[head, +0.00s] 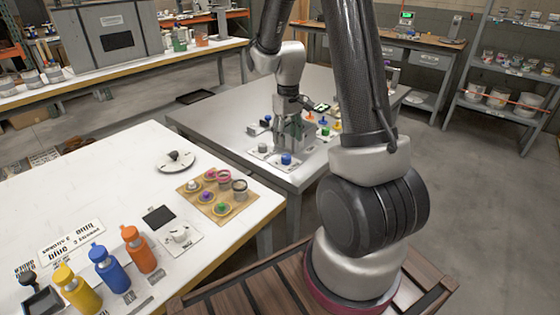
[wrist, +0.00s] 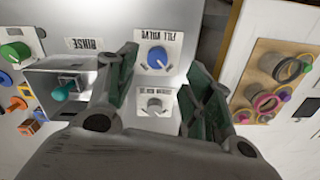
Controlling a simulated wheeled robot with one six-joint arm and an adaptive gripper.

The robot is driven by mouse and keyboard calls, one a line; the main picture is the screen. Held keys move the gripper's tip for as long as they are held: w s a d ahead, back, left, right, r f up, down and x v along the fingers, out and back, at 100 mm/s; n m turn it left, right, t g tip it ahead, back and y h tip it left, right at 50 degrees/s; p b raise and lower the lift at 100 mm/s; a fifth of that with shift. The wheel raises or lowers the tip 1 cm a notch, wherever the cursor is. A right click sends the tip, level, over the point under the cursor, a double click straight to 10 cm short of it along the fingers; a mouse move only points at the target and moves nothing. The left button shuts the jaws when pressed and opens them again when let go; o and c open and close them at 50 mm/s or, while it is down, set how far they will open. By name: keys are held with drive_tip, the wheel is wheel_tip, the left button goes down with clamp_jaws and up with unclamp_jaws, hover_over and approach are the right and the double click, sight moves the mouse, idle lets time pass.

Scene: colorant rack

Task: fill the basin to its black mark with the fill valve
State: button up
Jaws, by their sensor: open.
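The fill valve (wrist: 157,57) is a blue round knob on a white plate lettered FILL VALVE, in the upper middle of the wrist view. It also shows in the head view (head: 286,158) on the grey table. My gripper (wrist: 162,78) is open and empty above the plates, one finger on each side. A grey knob (wrist: 154,103) on a second plate lies between the fingers, below the blue knob. A grey metal box (wrist: 50,78), which looks like the basin, is left of the left finger, with a teal-ended part at it. I cannot make out its black mark or water level.
A RINSE label (wrist: 85,44) lies by the box. Green, blue and orange controls stand farther left.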

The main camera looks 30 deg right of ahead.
sight(287, 157)
drive_tip(key=shift+w+f, duration=0.1)
drive_tip(key=shift+w, duration=0.1)
drive_tip(key=shift+f, duration=0.2)
wheel_tip(287, 157, down, 7)
drive_tip(key=shift+f, duration=0.15)
drive_tip(key=shift+c, duration=0.3)
